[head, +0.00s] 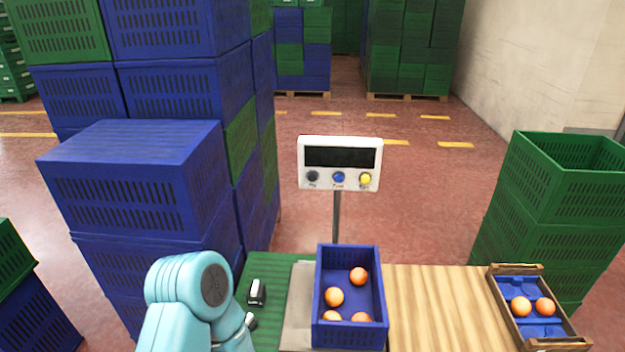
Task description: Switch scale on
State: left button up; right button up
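The scale's white display head (339,163) stands on a thin grey post (336,217) behind the table. Its screen (340,157) is dark, with no digits visible. Below the screen are a dark button (313,176), a blue button (339,177) and a yellow button (365,179). The grey scale plate (299,300) lies partly under a blue crate (349,249) holding several oranges. My teal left arm comes in at the lower left, low and in front of the display. Its gripper (249,321) is mostly hidden behind the arm, apart from the buttons. My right gripper is out of view.
A small black-and-white object (257,292) shows over the green mat (270,268). A wooden-framed tray (515,270) with two oranges lies at right on the wooden table (440,300). Blue crates (140,180) stack high at left, green crates (560,190) at right.

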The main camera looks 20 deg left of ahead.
pick_arm(q)
grip_shut()
dwell(1.4)
